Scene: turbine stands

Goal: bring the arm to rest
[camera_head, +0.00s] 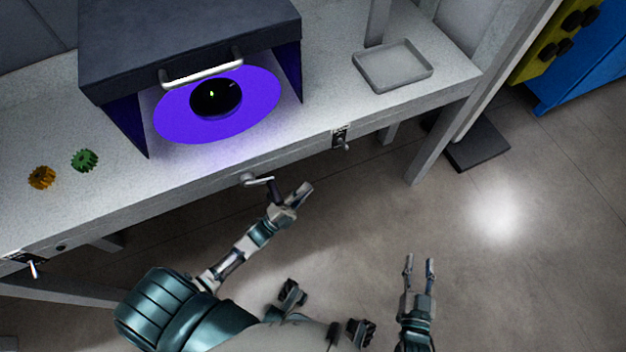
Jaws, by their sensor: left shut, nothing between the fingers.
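My left arm comes in from the lower left, and its gripper (300,195) is shut and empty in front of the bench edge. It is close to a silver handle (257,180) under the bench front; I cannot tell whether they touch. My right gripper (420,264) points up the picture at the lower right, over bare floor. Its two fingers are apart with nothing between them.
The grey bench (330,112) bears a dark hooded box (190,38) over a purple-lit disc (172,122), an empty tray (393,65), an orange gear (41,177) and a green gear (84,160). Small levers are on the bench front.

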